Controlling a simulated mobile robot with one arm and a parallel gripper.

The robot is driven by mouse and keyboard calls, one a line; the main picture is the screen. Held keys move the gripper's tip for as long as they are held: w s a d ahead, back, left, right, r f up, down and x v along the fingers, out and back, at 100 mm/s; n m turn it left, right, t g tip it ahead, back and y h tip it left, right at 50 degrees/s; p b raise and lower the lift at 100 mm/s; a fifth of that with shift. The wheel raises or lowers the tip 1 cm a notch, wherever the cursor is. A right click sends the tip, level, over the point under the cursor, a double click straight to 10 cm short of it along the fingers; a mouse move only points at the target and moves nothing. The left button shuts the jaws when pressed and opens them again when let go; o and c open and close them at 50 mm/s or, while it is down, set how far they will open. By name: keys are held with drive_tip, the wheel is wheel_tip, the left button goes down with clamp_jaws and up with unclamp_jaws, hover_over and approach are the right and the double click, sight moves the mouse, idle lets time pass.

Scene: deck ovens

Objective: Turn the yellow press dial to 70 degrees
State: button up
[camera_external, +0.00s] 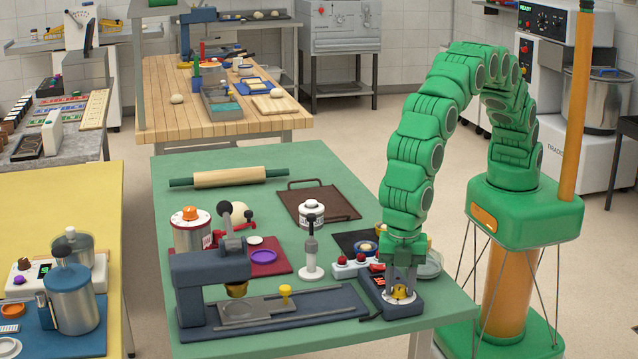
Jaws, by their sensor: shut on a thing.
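The yellow press dial (401,294) sits on top of the dark blue control box (377,302) near the front right of the green table. My gripper (400,287) points straight down over it, with its fingers shut on the dial from either side. The fingers hide part of the dial. Its pointer and any degree marks are too small to read.
Red-knobbed switches (350,266) and a white stand with a black knob (311,250) are close to the left of my gripper. A clear round dish (430,264) lies just to the right. A rolling pin (230,178) and brown tray (319,202) lie farther back.

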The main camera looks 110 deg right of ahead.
drive_tip(key=m, duration=0.3)
drive_tip(key=shift+m, duration=2.4)
drive_tip(key=o, duration=1)
drive_tip(key=shift+r, duration=0.1)
